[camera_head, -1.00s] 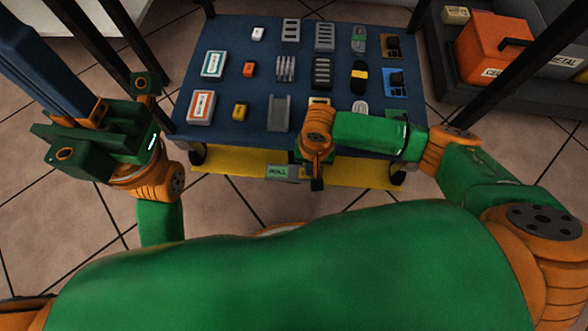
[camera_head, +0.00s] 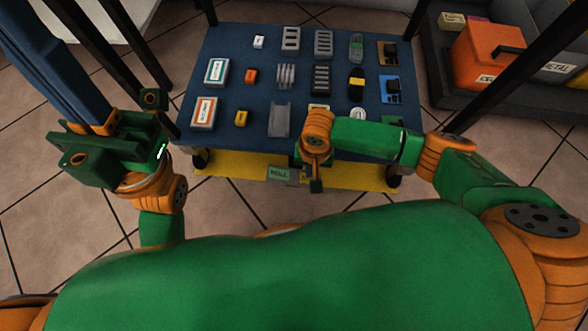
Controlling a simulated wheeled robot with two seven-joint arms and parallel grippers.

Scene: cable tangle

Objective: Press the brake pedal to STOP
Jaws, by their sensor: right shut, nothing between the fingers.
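The brake pedal (camera_head: 292,178) is a small grey piece at the near edge of the yellow lower deck (camera_head: 235,176) of a cart. A green label (camera_head: 279,174) beside it appears to read ROLL. My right gripper (camera_head: 316,186) points down just right of the label, shut and empty. It partly covers the pedal, and I cannot tell whether it touches it. My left gripper (camera_head: 75,160) is off to the left of the cart, away from the pedal. Its fingers are not clear enough to tell open from shut.
The cart's blue top (camera_head: 220,130) holds several small parts in rows. Dark posts rise at its corners. At the right, a grey tray (camera_head: 450,85) holds an orange box (camera_head: 487,58) and smaller pieces. Tiled floor (camera_head: 235,215) is open in front of the cart.

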